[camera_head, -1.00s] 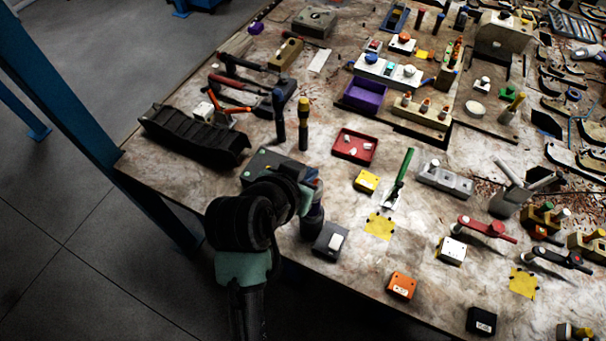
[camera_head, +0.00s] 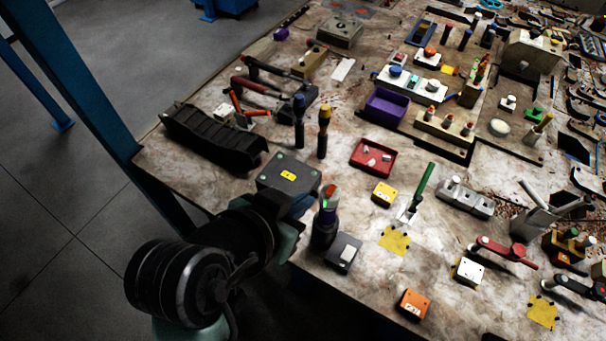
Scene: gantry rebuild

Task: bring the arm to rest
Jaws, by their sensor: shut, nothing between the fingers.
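My arm (camera_head: 180,283) shows at the lower left of the head view, with a large black ringed joint in front and dark and teal links behind it. It reaches up and right to the table's near left edge. My gripper's fingers cannot be made out; the arm's far end is lost among its own dark links. The worktable (camera_head: 345,205) has a worn, stained top. A dark grey box (camera_head: 288,175) with a yellow label lies right behind the arm; I cannot tell whether they touch.
A dark bottle-like object (camera_head: 324,228) and a black box with a pale top (camera_head: 343,252) stand close right of the arm. A black ridged tray (camera_head: 212,138) lies behind it. A blue post (camera_head: 85,95) rises at left. Open floor (camera_head: 60,230) lies left of the table.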

